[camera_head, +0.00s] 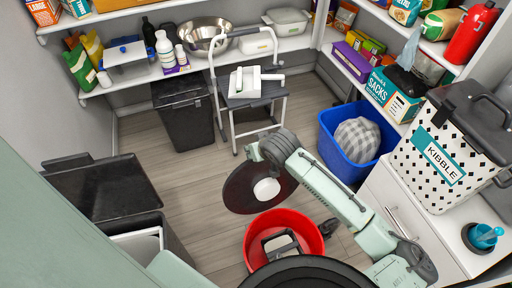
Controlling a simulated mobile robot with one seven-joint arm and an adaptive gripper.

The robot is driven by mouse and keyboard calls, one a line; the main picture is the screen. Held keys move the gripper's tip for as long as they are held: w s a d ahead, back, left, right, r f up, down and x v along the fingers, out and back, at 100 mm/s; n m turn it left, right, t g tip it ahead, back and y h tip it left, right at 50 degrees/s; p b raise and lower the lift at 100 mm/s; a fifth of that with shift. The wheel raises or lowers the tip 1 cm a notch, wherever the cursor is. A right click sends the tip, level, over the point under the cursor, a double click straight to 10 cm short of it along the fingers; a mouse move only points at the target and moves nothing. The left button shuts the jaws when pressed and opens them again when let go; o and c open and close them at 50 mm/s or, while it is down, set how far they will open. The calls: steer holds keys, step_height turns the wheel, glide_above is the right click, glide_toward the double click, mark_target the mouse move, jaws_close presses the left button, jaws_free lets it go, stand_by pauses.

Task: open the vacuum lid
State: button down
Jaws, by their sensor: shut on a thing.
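A red round vacuum drum (254,243) stands on the floor at the bottom centre, its top open, with a grey and black item (281,244) inside. The dark round vacuum lid (243,187) is tilted up steeply at the drum's far side, its underside with a white round part (267,189) facing me. My arm reaches over from the lower right. My gripper (256,153) is at the lid's upper edge and shut on it; its fingers are mostly hidden.
A blue bin (338,163) with a checked cushion stands right of my arm. A kibble container (438,160) is on the white cabinet. A step stool (248,101) and a black bin (184,112) stand behind. Wood floor (190,175) is clear left of the lid.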

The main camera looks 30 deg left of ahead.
stand_by(0.3)
steer(key=c, duration=1)
jaws_free()
steer(key=shift+r, duration=0.1)
steer(key=v, duration=1.2)
